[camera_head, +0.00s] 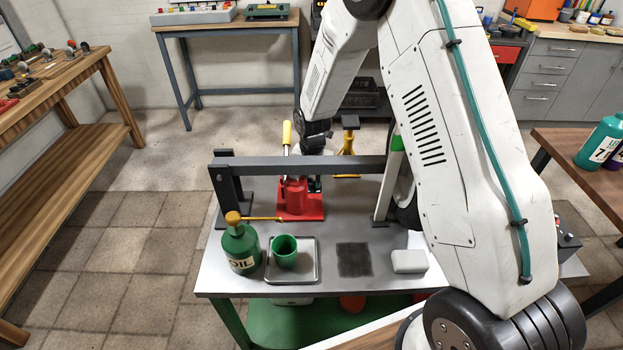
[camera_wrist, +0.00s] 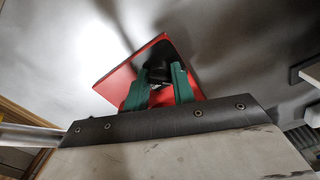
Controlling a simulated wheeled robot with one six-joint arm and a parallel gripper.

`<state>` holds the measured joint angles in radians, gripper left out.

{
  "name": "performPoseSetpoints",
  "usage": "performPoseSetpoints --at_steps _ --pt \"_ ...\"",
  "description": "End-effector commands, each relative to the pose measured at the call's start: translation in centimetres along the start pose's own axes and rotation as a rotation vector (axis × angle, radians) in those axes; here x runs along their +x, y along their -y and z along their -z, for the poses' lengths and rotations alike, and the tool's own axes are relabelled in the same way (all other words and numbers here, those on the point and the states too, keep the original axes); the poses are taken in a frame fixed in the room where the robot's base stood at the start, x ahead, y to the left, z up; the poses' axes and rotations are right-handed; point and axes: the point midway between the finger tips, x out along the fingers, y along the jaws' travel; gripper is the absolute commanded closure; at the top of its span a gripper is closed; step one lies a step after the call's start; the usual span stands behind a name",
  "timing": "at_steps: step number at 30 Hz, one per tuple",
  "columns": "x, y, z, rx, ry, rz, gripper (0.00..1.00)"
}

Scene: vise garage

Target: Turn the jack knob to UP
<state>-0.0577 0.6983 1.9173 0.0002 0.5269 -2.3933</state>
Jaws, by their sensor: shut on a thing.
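The red jack (camera_head: 298,202) stands on the grey metal table under a dark horizontal beam (camera_head: 300,167). A lever with a yellow handle (camera_head: 287,134) rises from behind the beam. In the wrist view, the two green fingers of my gripper (camera_wrist: 158,82) are closed on the black jack knob (camera_wrist: 156,70), at the red base of the jack. In the head view, the beam and the jack hide most of my gripper and the knob. No UP mark can be read in either view.
A green oil bottle (camera_head: 240,246) stands at the table's left front, beside a tray (camera_head: 304,275) with a green cup (camera_head: 284,250). A white block (camera_head: 408,261) lies right of a dark patch (camera_head: 354,259). A yellow stand (camera_head: 349,135) is behind the beam.

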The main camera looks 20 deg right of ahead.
Motion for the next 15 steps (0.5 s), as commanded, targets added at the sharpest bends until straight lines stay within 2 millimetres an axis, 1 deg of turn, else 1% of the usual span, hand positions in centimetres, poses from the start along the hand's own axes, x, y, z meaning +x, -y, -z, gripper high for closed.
performPoseSetpoints --at_steps 7,8,9,10,15 --pt "-0.14 -0.16 -0.14 0.0 0.004 -0.004 0.98" --pt "-0.14 -0.16 -0.14 0.0 0.004 -0.004 0.69" --pt "-0.13 -0.15 -0.12 0.0 0.004 -0.003 0.58" --pt "-0.12 -0.14 -0.12 0.0 0.004 -0.003 0.54" --pt "-0.07 -0.06 -0.09 0.001 0.002 -0.002 0.54"
